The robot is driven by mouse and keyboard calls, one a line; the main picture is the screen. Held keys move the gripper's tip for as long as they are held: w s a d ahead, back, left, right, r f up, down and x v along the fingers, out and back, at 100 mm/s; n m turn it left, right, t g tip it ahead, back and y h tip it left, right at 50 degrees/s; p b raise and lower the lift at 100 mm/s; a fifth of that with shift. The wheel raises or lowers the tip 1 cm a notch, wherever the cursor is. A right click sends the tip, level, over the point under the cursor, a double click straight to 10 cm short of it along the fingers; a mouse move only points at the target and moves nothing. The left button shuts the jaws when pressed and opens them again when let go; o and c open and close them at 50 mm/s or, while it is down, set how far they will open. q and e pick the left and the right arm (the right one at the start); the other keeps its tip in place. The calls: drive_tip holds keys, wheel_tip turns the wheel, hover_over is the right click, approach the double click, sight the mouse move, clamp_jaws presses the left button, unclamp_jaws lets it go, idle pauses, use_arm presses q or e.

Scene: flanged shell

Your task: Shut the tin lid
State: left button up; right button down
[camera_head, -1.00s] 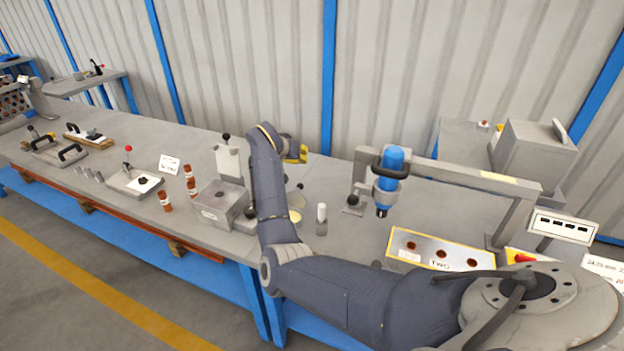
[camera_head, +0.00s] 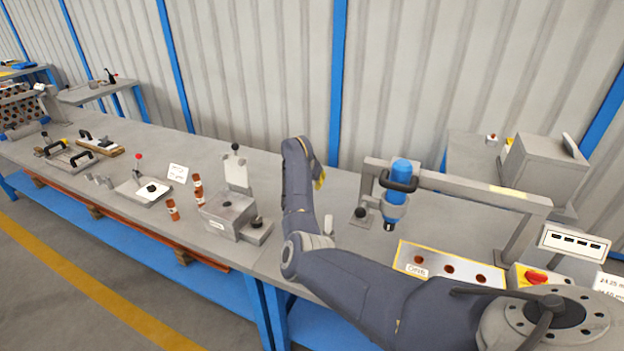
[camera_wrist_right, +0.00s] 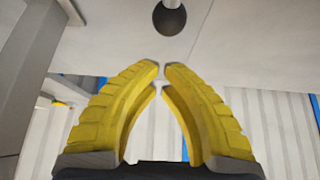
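The tin is a grey metal box (camera_head: 222,216) on the bench, left of my right arm in the head view. Its pale lid (camera_head: 237,174) stands upright at the back, open, with a black knob (camera_head: 235,146) at its upper edge. My right gripper (camera_head: 319,181) is mostly hidden behind my own forearm, to the right of the tin and apart from it. In the right wrist view, its yellow fingers (camera_wrist_right: 161,66) have their tips almost together with nothing between them. A dark round knob (camera_wrist_right: 170,18) on a stem shows beyond the tips. My left gripper is out of view.
Red-brown cylinders (camera_head: 172,210) stand left of the tin. A blue tool (camera_head: 399,182) hangs in a holder right of my arm, behind a panel with holes (camera_head: 449,268). Left of the tin is a small clamp plate (camera_head: 150,188). A corrugated wall closes the back.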

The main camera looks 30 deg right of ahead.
drive_tip(key=shift+s+a+f, duration=0.35)
drive_tip(key=shift+a+f, duration=0.05)
drive_tip(key=shift+a, duration=0.2)
drive_tip(key=shift+s+a+f, duration=0.35)
drive_tip(key=shift+a, duration=0.2)
drive_tip(key=shift+s, duration=0.1)
drive_tip(key=shift+s+a+r+t+h, duration=0.1)
drive_tip(key=shift+a+r+t+h, duration=0.2)
drive_tip(key=shift+h, duration=0.2)
